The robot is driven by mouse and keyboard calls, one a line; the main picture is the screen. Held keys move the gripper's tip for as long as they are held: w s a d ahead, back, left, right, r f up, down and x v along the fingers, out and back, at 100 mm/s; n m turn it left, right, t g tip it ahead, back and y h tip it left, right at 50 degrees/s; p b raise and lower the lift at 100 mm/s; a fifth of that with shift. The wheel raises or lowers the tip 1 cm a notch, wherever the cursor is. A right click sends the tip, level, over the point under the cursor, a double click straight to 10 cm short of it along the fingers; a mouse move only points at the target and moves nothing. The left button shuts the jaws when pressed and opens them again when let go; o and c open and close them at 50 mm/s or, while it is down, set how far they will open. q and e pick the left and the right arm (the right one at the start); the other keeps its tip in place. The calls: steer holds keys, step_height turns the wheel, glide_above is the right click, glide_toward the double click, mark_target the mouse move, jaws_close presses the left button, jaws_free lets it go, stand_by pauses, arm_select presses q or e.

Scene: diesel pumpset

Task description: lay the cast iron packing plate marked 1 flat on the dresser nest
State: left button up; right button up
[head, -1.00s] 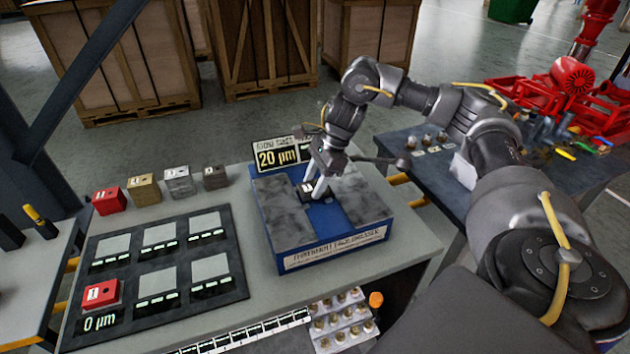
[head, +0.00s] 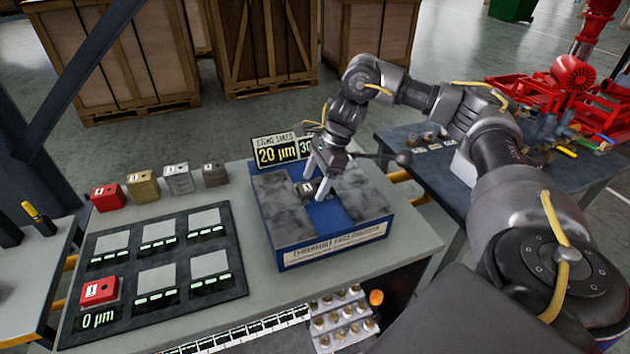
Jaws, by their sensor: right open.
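The blue dresser (head: 330,246) stands on the bench with two grey mottled slabs on top and a blue channel, the nest (head: 328,212), between them. A small dark plate with a white mark (head: 308,187) sits in the channel; it appears to lie flat, though the gripper partly hides it. My right gripper (head: 317,179) is over the channel, open, with its two pale fingers apart around the dark plate. Whether a finger touches the plate cannot be told. My left gripper is not in view.
Red, brass, pale grey and dark blocks (head: 215,174) stand in a row at the bench's back left. A dark tray (head: 140,272) with pale squares holds a red block (head: 99,291). Small round pieces (head: 345,318) sit at the front.

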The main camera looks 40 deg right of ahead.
steer(key=p+v, duration=0.2)
steer(key=v, duration=0.8)
steer(key=shift+r+p, duration=0.2)
steer(key=shift+p, duration=0.2)
step_height(320, 180, up, 6)
steer(key=p, duration=0.7)
